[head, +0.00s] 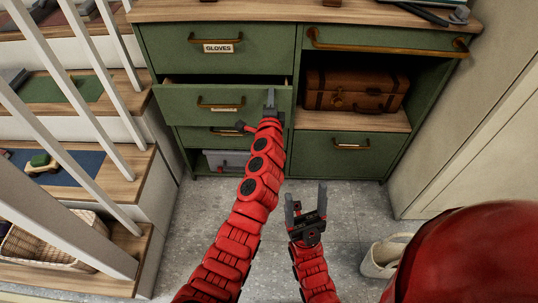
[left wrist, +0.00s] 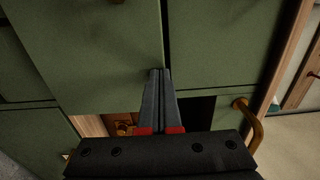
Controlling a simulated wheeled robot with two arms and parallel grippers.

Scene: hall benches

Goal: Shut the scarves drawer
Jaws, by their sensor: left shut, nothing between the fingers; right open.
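A green drawer (head: 180,107) below the GLOVES drawer (head: 170,47) stands partly pulled out, with a dark gap along its top edge. It has a brass handle and a small label that I cannot read. My left gripper (head: 270,98) is shut and empty, its tips over the right end of this drawer's front. In the left wrist view the shut fingers (left wrist: 158,85) lie close to a green panel's edge; contact cannot be told. My right gripper (head: 306,205) is open and empty, lower, above the floor in front of the cabinet.
An open shelf right of the drawer holds a brown suitcase (head: 356,90). A brass rail (head: 385,45) runs above it. A shut green front (head: 325,155) lies below. Stairs with white balusters stand left, with a wicker basket (head: 55,245). A pale bag (head: 382,257) stands on the floor right.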

